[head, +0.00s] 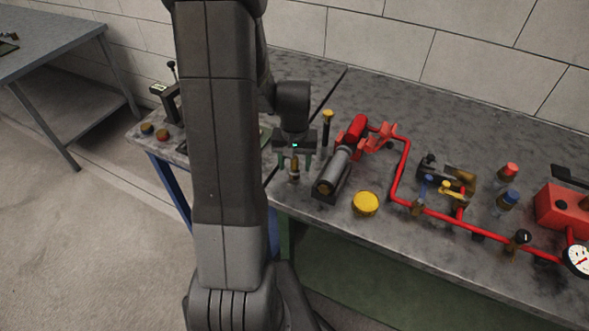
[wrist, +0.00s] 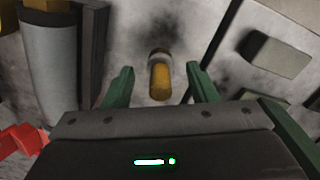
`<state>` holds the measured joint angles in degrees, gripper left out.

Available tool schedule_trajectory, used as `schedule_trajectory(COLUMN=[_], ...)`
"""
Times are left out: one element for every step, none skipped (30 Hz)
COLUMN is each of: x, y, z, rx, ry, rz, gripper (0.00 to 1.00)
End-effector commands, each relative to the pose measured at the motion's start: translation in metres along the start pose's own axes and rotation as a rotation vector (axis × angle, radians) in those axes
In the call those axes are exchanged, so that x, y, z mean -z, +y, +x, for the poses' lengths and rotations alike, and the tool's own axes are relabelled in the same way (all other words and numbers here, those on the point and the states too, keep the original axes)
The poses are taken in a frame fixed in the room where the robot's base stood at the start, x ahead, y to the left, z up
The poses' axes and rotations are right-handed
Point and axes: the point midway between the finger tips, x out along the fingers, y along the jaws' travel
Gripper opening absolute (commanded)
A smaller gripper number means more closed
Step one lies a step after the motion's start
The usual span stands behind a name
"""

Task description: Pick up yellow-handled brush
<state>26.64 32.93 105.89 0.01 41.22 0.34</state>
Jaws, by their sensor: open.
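My gripper (head: 295,161) is open and points down over the near part of the bench. In the wrist view its green fingertips (wrist: 162,84) stand apart on both sides of a small brush-like item with a yellow-orange handle (wrist: 160,80) and a pale band at its far end. There is a visible gap on each side of it. In the head view this item (head: 294,174) shows small and brownish below my gripper, partly hidden by it. Another upright item with a yellow top (head: 327,117) stands farther back. Bristles cannot be made out.
A grey cylinder with a red end (head: 333,177) lies close to the right of my gripper. A yellow round lid (head: 365,203), red piping (head: 403,170) and several small fittings are further right. A grey block (wrist: 276,55) is near in the wrist view.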

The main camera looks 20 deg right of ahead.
Motion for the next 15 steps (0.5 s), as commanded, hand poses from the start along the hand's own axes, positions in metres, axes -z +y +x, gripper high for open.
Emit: schedule_trajectory(x=[-0.001, -0.001, 0.000, 0.000, 0.000, 0.000, 0.000, 0.000, 0.000, 0.000, 0.000, 0.000, 0.000, 0.000, 0.000], y=[-0.001, -0.001, -0.001, -0.001, -0.001, 0.000, 0.000, 0.000, 0.000, 0.000, 0.000, 0.000, 0.000, 0.000, 0.000], z=[0.006, 0.010, 0.014, 0.016, 0.019, 0.021, 0.022, 0.023, 0.024, 0.024, 0.024, 0.024, 0.024, 0.024, 0.024], rx=[0.000, 0.000, 0.000, 0.000, 0.000, 0.000, 0.000, 0.000, 0.000, 0.000, 0.000, 0.000, 0.000, 0.000, 0.000], ry=[-0.004, -0.003, -0.002, -0.002, -0.002, -0.001, -0.001, 0.000, 0.000, 0.000, 0.001, 0.001, 0.001, 0.001, 0.001], rz=[-0.001, 0.000, 0.000, 0.000, 0.000, 0.000, 0.000, 0.000, 0.000, 0.000, 0.000, 0.000, 0.000, 0.000, 0.000], gripper=[0.52, 0.52, 0.52, 0.52, 0.52, 0.52, 0.52, 0.52, 0.52, 0.52, 0.52, 0.52, 0.52, 0.52, 0.52])
